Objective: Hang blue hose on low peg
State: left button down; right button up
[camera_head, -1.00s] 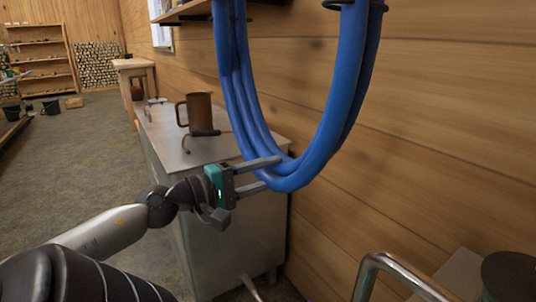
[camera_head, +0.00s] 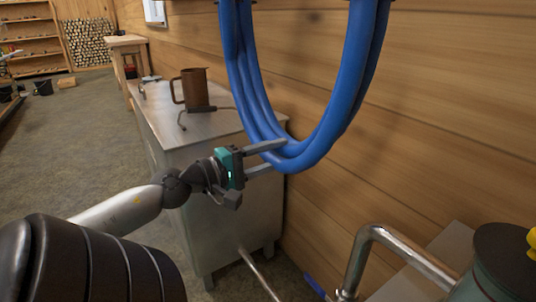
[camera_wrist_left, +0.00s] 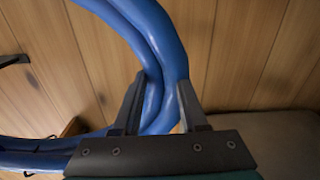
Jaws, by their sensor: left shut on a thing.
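The blue hose (camera_head: 345,95) hangs as a coiled loop of several strands in front of the wooden wall; its top is cut off by the upper edge of the head view. My left gripper (camera_head: 270,158) is shut on the lowest part of the loop, one finger above and one below the strands. In the left wrist view the blue hose (camera_wrist_left: 150,50) runs between the two fingers of my left gripper (camera_wrist_left: 160,108). No low peg can be made out clearly. My right gripper does not show.
A metal-topped cabinet (camera_head: 170,127) stands left of the hose with a brown metal jug (camera_head: 195,90) on it. A bent metal pipe (camera_head: 362,255) and a dark round container (camera_head: 500,262) are at the lower right. The floor (camera_head: 80,150) at left is open.

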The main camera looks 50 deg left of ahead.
pick_arm(q)
jog(key=shift+w+r, duration=0.15)
jog(key=shift+w, duration=1.8)
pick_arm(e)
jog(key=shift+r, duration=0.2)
